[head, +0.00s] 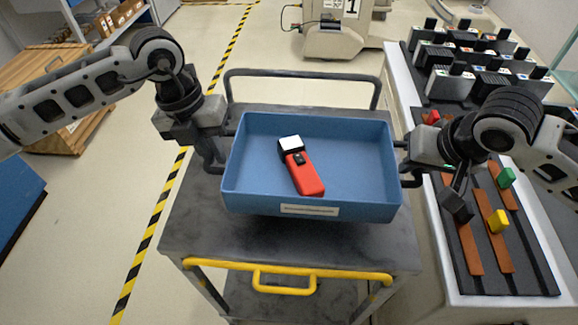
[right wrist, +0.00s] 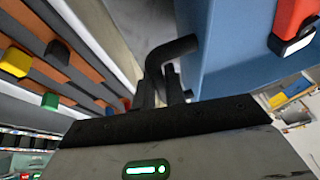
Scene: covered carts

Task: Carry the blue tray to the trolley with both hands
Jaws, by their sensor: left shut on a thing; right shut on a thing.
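The blue tray (head: 350,165) is over the top of the grey trolley (head: 290,240) in the head view, about level. I cannot tell whether it touches the trolley top or hangs just above it. A red and white handheld device (head: 305,172) lies inside the tray. My left gripper (head: 215,158) is shut on the tray's left handle. My right gripper (head: 408,165) is shut on the tray's right handle. In the right wrist view the dark handle (right wrist: 172,50) sits between my right fingers, beside the blue tray wall (right wrist: 235,45).
The trolley has a dark rail (head: 300,74) at the back and a yellow handle (head: 285,281) at the front. A bench (head: 480,285) with coloured blocks and several dark-and-white units stands close on the right. A wooden crate (head: 75,130) is at left.

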